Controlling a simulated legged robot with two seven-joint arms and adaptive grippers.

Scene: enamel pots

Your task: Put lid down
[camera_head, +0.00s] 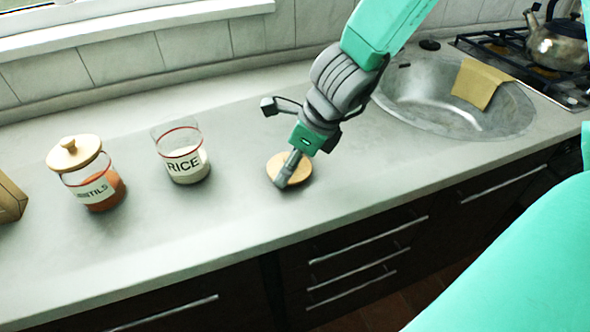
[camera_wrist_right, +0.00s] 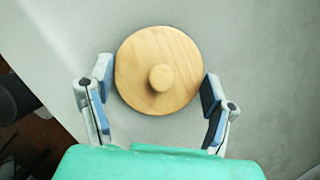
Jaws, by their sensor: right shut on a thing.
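A round wooden lid (camera_head: 278,165) with a knob is at the countertop, right of the open rice jar. In the right wrist view the lid (camera_wrist_right: 160,70) lies between the two fingers, knob facing the camera. My right gripper (camera_head: 290,170) is shut on the lid's rim, with one finger on each side (camera_wrist_right: 157,82). The lid looks level and very low over the counter or on it; I cannot tell which. The glass rice jar (camera_head: 184,158) stands upright without a lid, partly filled with white rice. My left gripper is not in view.
A lentils jar (camera_head: 103,193) with a wooden lid stands at the left, near a wooden box (camera_head: 10,199) at the picture's edge. A sink (camera_head: 440,105) with a cloth (camera_head: 480,83) and a hob with a kettle (camera_head: 558,42) are at the right. The counter (camera_head: 215,230) is clear in front.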

